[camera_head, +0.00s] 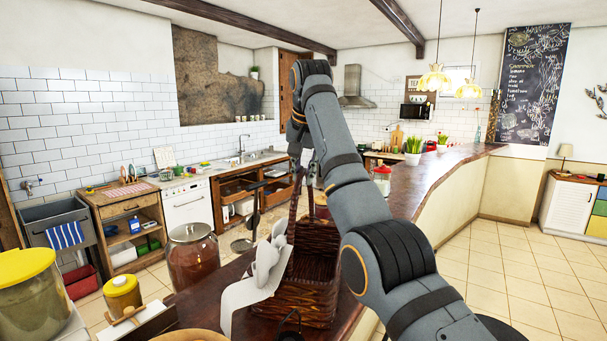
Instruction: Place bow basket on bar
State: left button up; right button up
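The bow basket (312,270) is brown wicker with a tall handle and a large white bow (262,270) on its left side. It is upright at the near end of the dark wooden bar (424,186). Its underside is not clear enough to tell whether it rests on the bar top. My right gripper (301,168) points down at the top of the basket's handle. Its fingers are small, dark and partly hidden by my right arm, so their opening does not show. My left gripper is out of view.
A large glass jar (192,258) stands just left of the basket. Yellow-lidded jars (122,296) stand at the lower left. Tiled floor (520,270) lies open at right.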

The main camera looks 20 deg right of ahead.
jog(key=shift+o, duration=1.2)
jog(key=shift+s, duration=0.1)
jog(key=shift+o, duration=0.3)
jog(key=shift+r, duration=0.1)
jog(key=shift+r+b, duration=0.2)
jog(key=shift+b, duration=0.1)
jog(key=v, duration=0.3)
jog(key=shift+b, duration=0.3)
pick_arm(q)
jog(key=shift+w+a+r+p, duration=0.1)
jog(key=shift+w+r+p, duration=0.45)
jog(key=shift+p, duration=0.55)
pick_arm(e)
jog(key=v, duration=0.8)
jog(key=shift+s+r, duration=0.25)
jog(key=shift+s, duration=0.05)
jog(key=shift+w+a, duration=0.1)
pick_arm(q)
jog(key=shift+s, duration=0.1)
